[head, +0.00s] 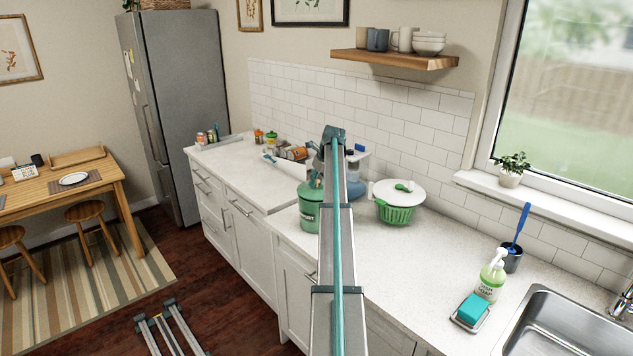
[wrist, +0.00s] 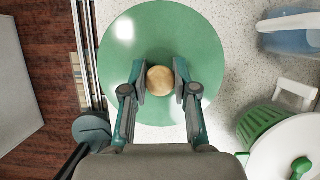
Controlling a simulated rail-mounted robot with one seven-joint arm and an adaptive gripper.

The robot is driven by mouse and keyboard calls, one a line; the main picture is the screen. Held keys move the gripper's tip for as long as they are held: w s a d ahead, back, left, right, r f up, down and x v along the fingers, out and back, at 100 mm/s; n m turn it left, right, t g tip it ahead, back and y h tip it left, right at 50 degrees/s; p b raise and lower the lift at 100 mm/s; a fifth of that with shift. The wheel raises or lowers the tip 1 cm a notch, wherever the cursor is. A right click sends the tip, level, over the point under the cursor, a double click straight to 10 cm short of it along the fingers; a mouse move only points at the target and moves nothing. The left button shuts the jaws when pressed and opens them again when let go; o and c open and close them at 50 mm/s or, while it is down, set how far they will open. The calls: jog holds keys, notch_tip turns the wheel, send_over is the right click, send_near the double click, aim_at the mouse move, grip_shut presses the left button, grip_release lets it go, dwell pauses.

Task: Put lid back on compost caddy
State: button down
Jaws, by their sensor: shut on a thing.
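The green compost caddy (head: 308,214) stands on the white counter, partly hidden behind my arm in the head view. Its round green lid (wrist: 124,62) fills the middle of the wrist view, with a light wooden knob (wrist: 160,77) at its centre. My gripper (wrist: 160,88) is shut on the knob, one finger on each side. In the head view the lid (head: 306,190) is at the top of the caddy, roughly level. I cannot tell whether it is fully seated. The caddy's body is hidden under the lid in the wrist view.
A green salad spinner with a white top (head: 398,190) stands to the right of the caddy. A blue-based clear container (wrist: 290,32) is behind it. Jars and packets (head: 292,152) crowd the far counter. The counter's front edge is close to the caddy. Counter between spinner and soap bottle (head: 491,275) is clear.

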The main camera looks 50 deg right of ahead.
jog(key=c, duration=0.8)
grip_release()
jog(key=o, duration=0.5)
jog(key=shift+c, duration=0.2)
jog(key=shift+r, duration=0.15)
jog(key=shift+r+p, duration=1.85)
jog(key=shift+r, duration=1.55)
grip_shut()
